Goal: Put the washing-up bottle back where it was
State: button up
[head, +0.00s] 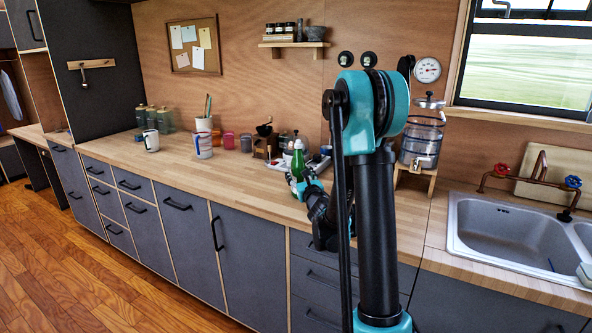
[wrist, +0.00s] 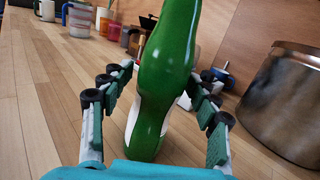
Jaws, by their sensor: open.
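The washing-up bottle is green with a white label. In the head view the bottle (head: 298,161) stands upright on the wooden counter (head: 105,147), left of my arm. In the wrist view the bottle (wrist: 158,85) rises between the two fingers of my gripper (wrist: 160,105). The fingers are spread, with wood showing between the left finger and the bottle. The right finger is close to the bottle, and I cannot tell whether it touches. The bottle's top is cut off in the wrist view, and my arm hides some of the counter around it in the head view.
A steel pot (wrist: 287,100) stands close to the right of my gripper. Mugs and jars (wrist: 82,20) stand farther back along the counter. A glass drink dispenser (head: 421,140) and the sink (head: 510,232) are right of my arm. Bare counter lies left of the bottle.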

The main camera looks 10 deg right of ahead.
jog(key=s, duration=0.4)
jog(key=s+d, duration=0.1)
jog(key=s, duration=0.1)
jog(key=shift+s+f, duration=0.3)
jog(key=shift+s, duration=0.1)
